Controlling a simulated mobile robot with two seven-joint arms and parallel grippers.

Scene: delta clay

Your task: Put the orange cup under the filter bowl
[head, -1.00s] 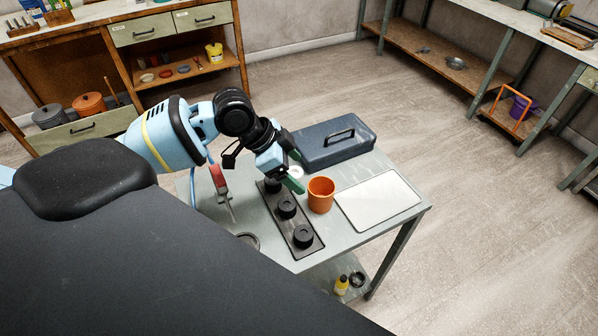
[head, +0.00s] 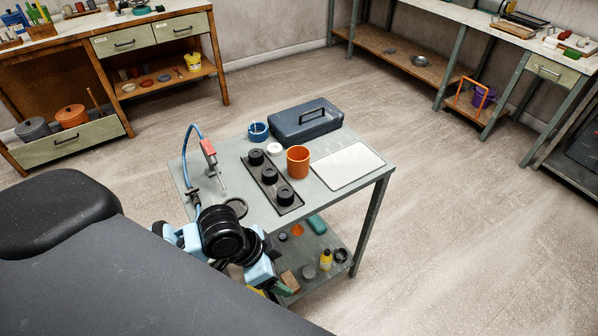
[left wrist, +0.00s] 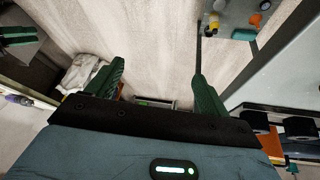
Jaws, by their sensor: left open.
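The orange cup (head: 298,162) stands upright on the grey table, right of the black strip with round black knobs. My left gripper (head: 282,289) is low beside the table's near edge, well apart from the cup. In the left wrist view its two green fingers (left wrist: 157,85) are spread with nothing between them. An orange patch at the right of that view may be the cup. I cannot make out a filter bowl for sure; a dark ring (head: 237,207) lies at the table's left. A dark green piece in the left wrist view may be my right gripper (left wrist: 19,36).
The table (head: 222,177) also holds a red-handled tool (head: 209,153) on a blue hose, a blue round dish (head: 258,131), a grey lidded box (head: 305,122) and a white board (head: 347,166). The lower shelf holds a yellow bottle (head: 325,260). The floor to the right is clear.

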